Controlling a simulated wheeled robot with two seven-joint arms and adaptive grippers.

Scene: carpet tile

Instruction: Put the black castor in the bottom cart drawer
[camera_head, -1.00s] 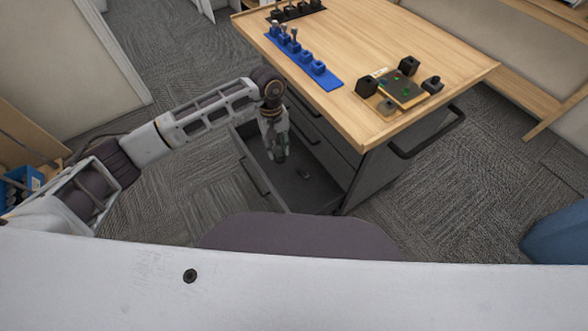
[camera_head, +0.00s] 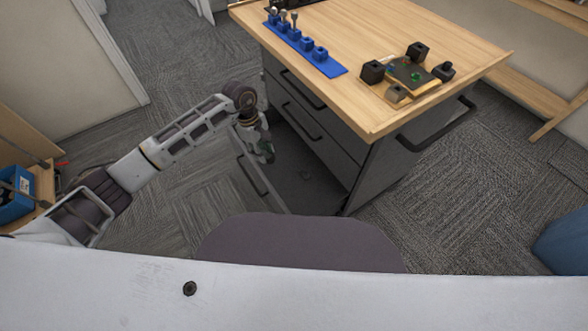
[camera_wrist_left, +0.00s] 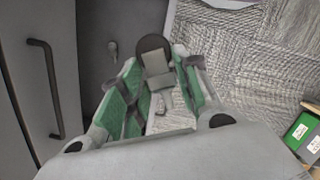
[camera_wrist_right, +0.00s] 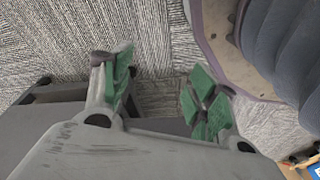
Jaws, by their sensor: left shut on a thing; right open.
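The bottom drawer (camera_head: 310,192) of the grey cart (camera_head: 378,172) is pulled open. My left gripper (camera_head: 267,152) is low over the drawer's front side, near its open edge. It is shut on the black castor (camera_wrist_left: 153,42), whose dark round top and grey part show between the green finger pads in the left wrist view. A small grey thing (camera_wrist_left: 113,48) lies on the drawer floor; it is too small to identify. My right gripper (camera_wrist_right: 160,90) is open and empty above the carpet, outside the head view.
The cart's wooden top (camera_head: 400,40) carries a blue rack (camera_head: 310,50) and a board with several dark blocks (camera_head: 410,74). The upper drawers are closed, with black handles. A push bar (camera_head: 440,128) sticks out on the right. Carpet left of the cart is clear.

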